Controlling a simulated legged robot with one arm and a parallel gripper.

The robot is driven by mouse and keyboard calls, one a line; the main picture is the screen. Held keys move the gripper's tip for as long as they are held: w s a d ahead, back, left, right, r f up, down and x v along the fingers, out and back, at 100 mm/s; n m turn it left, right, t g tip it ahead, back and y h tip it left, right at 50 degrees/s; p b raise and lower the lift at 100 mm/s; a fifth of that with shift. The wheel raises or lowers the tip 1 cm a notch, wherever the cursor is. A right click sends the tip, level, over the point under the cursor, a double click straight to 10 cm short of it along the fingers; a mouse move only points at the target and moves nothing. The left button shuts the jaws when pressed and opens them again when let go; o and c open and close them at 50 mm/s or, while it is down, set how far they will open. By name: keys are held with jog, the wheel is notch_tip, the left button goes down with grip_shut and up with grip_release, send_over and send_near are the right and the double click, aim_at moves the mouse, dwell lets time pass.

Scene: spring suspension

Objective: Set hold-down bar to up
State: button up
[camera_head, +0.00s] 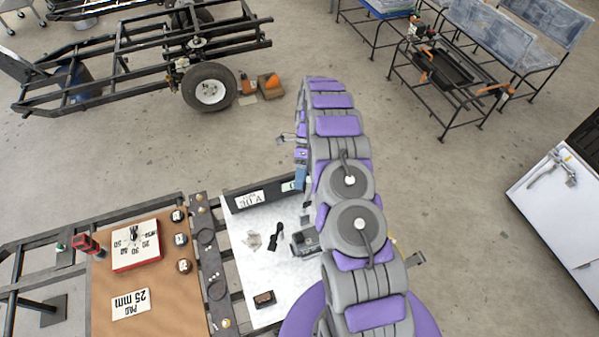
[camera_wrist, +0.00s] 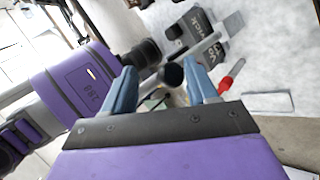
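A light grey bar (camera_wrist: 197,50) with a round black knob (camera_wrist: 172,74) at its near end shows in the wrist view; I take it to be the hold-down bar. It slants beside a dark grey clamp body (camera_wrist: 190,30) with lettering. Whether the bar is up or down I cannot tell. My gripper (camera_wrist: 160,68) is open, with its blue fingers spread to either side of the knob; contact is not clear. In the head view the dark clamp (camera_head: 305,240) stands on a pale sheet, partly hidden by my arm, and my gripper (camera_head: 300,172) is beyond it.
A red-handled tool (camera_wrist: 230,76) lies right of the fingers. In the head view, a brown board (camera_head: 160,300) with a red-edged dial block (camera_head: 134,247) is left of the pale sheet (camera_head: 240,285). A white table (camera_head: 565,215) stands right; open floor lies between.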

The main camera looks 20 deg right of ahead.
jog(key=s+r, duration=0.1)
jog(key=s, duration=1)
jog(key=shift+s+a, duration=0.2)
jog(key=shift+a, duration=0.25)
jog(key=shift+r, duration=0.15)
jog(key=s+a+r+n+t+h+b, duration=0.1)
jog(key=s+a+r+n+b, duration=0.15)
jog(key=r+n, duration=0.45)
jog(key=s+a+r+n+t+h+b, duration=0.1)
jog(key=s+r+n, duration=0.3)
jog(key=r, duration=0.6)
jog(key=s+r+n+t+h+b, duration=0.1)
jog(key=s+r+n+t+b, duration=0.1)
jog(key=s+n, duration=0.4)
jog(key=s+r+n+t+h+b, duration=0.1)
jog(key=s+r+n+b, duration=0.1)
jog(key=s+n, duration=0.5)
jog(key=shift+s+a+r+t, duration=0.15)
jog(key=shift+s+r+t, duration=0.35)
jog(key=shift+s, duration=1.75)
jog(key=shift+w, duration=0.15)
